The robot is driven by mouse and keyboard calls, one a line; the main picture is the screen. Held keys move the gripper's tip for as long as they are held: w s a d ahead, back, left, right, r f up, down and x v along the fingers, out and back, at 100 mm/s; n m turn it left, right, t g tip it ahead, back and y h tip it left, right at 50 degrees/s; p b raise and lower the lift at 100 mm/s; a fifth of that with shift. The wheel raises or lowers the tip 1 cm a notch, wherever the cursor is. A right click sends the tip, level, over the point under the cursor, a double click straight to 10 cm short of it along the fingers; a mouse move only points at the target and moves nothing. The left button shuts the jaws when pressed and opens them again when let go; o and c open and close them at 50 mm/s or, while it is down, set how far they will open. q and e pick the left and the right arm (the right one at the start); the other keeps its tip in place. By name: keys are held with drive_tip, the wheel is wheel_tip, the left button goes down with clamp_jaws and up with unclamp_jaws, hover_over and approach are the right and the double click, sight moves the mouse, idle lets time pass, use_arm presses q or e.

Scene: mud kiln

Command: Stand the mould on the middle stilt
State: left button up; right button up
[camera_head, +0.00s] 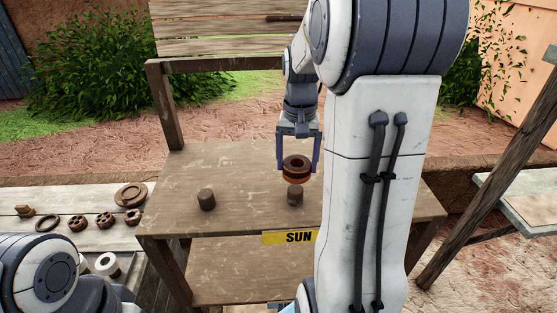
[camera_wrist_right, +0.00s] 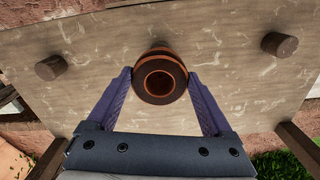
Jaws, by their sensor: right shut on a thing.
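The mould (camera_head: 296,174) is a dark brown ring with orange bands and a round hole; it also shows in the right wrist view (camera_wrist_right: 143,78). My right gripper (camera_head: 299,168) is shut on it, one finger on each side, and holds it roughly level. The middle stilt (camera_head: 295,195), a short brown cylinder, shows just below the mould in the head view; I cannot tell whether they touch. Another stilt (camera_head: 206,199) stands to the left, and a third stilt (camera_wrist_right: 50,67) shows in the wrist view. My left gripper is out of view.
The stilts stand on a wooden table (camera_head: 240,165) with a yellow "SUN" sign (camera_head: 290,238) at its front edge and a lower shelf. A side bench (camera_head: 30,228) at left holds several rings and discs. My right arm covers the table's right part.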

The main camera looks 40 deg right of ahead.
sight(297, 164)
wheel_tip(297, 164, down, 3)
drive_tip(key=shift+f+p, duration=0.1)
drive_tip(key=shift+p, duration=0.65)
drive_tip(key=shift+f, duration=0.4)
drive_tip(key=shift+f, duration=0.1)
drive_tip(key=o, duration=1.6)
drive_tip(key=shift+c, duration=0.2)
